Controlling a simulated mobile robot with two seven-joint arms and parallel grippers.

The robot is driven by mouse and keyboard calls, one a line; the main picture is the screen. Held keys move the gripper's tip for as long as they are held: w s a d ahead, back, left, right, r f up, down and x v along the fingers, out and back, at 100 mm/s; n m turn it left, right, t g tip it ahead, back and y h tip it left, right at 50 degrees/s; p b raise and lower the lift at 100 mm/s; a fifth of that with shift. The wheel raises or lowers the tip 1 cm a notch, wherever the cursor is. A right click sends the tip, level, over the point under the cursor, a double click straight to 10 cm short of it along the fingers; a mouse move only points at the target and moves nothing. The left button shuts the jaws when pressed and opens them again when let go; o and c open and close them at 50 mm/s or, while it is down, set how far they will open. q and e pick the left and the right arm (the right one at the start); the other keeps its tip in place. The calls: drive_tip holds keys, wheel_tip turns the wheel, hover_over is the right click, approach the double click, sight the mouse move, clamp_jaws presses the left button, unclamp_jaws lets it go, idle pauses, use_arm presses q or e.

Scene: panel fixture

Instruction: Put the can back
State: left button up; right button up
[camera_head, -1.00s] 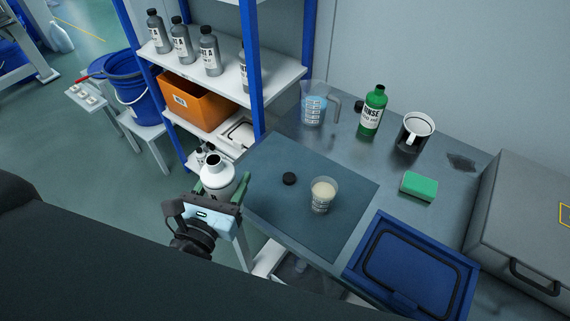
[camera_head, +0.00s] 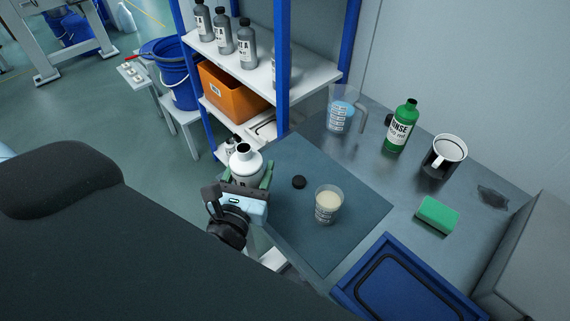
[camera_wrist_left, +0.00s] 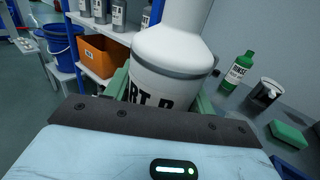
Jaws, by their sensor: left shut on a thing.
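The can is a white bottle-like container (camera_head: 245,163) with an open dark mouth, a grey band and a label reading in part "RT B". My left gripper (camera_head: 249,186) is shut on it, with green fingers on either side. The can is upright beside the left edge of the dark mat. It fills the middle of the left wrist view (camera_wrist_left: 170,65), where its top is cut off. A black cap (camera_head: 299,182) lies on the mat (camera_head: 340,248). A measuring cup (camera_head: 327,205) with pale contents stands on the mat. My right gripper is not in view.
A blue-posted shelf (camera_head: 262,75) holds several grey bottles (camera_head: 247,44) and an orange bin (camera_head: 233,92).

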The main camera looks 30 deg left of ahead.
use_arm(q)
drive_tip(key=shift+w+a+f+n+g+y+b, duration=0.15)
drive_tip(key=shift+w+a+f+n+y, duration=0.25)
drive_tip(key=shift+w+f, duration=1.55)
drive_tip(key=shift+w+a+f+n+g+y+b, duration=0.1)
drive_tip(key=shift+w+a+f+n+g+y, duration=0.35)
drive_tip(key=shift+w, duration=3.15)
drive_tip(key=shift+w+a+f+n+y+b, duration=0.1)
drive_tip(key=shift+w+a+f+n+y, duration=0.45)
drive_tip(key=shift+w, duration=2.2)
drive_tip(key=shift+d+f+m, duration=0.2)
drive_tip(key=shift+f+m, duration=0.1)
drive_tip(key=shift+f, duration=0.05)
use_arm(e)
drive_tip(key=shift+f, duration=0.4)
